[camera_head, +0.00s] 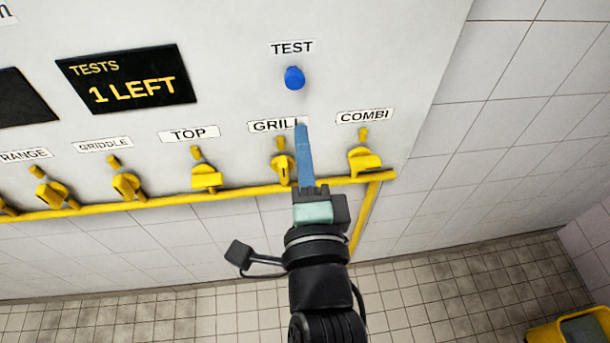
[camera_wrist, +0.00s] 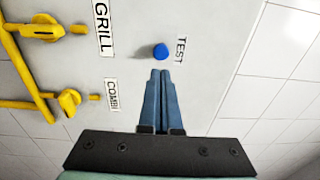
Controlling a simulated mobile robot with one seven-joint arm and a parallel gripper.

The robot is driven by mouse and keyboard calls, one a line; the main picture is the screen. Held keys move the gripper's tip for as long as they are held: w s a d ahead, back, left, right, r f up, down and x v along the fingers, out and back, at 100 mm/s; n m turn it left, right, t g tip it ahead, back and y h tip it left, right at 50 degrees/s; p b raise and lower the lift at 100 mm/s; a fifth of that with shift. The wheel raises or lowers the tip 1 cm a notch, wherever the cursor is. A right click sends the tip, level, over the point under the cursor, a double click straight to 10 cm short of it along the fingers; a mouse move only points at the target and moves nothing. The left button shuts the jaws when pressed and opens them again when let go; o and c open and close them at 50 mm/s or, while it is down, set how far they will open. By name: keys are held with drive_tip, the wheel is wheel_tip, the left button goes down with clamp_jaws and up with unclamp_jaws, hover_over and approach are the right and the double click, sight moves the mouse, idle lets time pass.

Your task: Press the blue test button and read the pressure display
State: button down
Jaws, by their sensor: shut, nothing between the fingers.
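The blue test button (camera_head: 294,78) sits on the pale panel under a TEST label (camera_head: 292,48). It also shows in the wrist view (camera_wrist: 161,51), just beyond my fingertips. My gripper (camera_head: 301,124) is shut and empty, with blue fingers pointing at the panel. In the head view its tips overlap the end of the GRILL label, below the button. In the wrist view a small gap shows between tips and button. A black display (camera_head: 126,84) at the upper left reads "TESTS 1 LEFT". Another dark display (camera_head: 20,98) is cut off at the left edge, with no reading visible.
Yellow valve handles stand in a row along a yellow pipe (camera_head: 240,191), labelled RANGE, GRIDDLE, TOP, GRILL and COMBI (camera_head: 364,117). My gripper passes in front of the GRILL valve (camera_head: 283,166). White tiled wall lies to the right. A yellow bin (camera_head: 570,328) stands at the lower right.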

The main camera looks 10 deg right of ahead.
drive_tip(key=s+b, duration=0.1)
drive_tip(key=s, duration=0.2)
drive_tip(key=shift+s, duration=0.25)
drive_tip(key=shift+s+r, duration=0.1)
drive_tip(key=shift+s, duration=0.1)
drive_tip(key=shift+w, duration=0.15)
wheel_tip(320, 180, up, 33)
drive_tip(key=s+a+n+t+b, duration=0.1)
drive_tip(key=n+t, duration=0.3)
drive_tip(key=n, duration=0.5)
drive_tip(key=a+n+t+b, duration=0.2)
drive_tip(key=n+t, duration=0.3)
drive_tip(key=n, duration=0.4)
drive_tip(key=shift+s+f+b, duration=0.2)
drive_tip(key=shift+s+b, duration=0.15)
drive_tip(key=shift+s, duration=0.05)
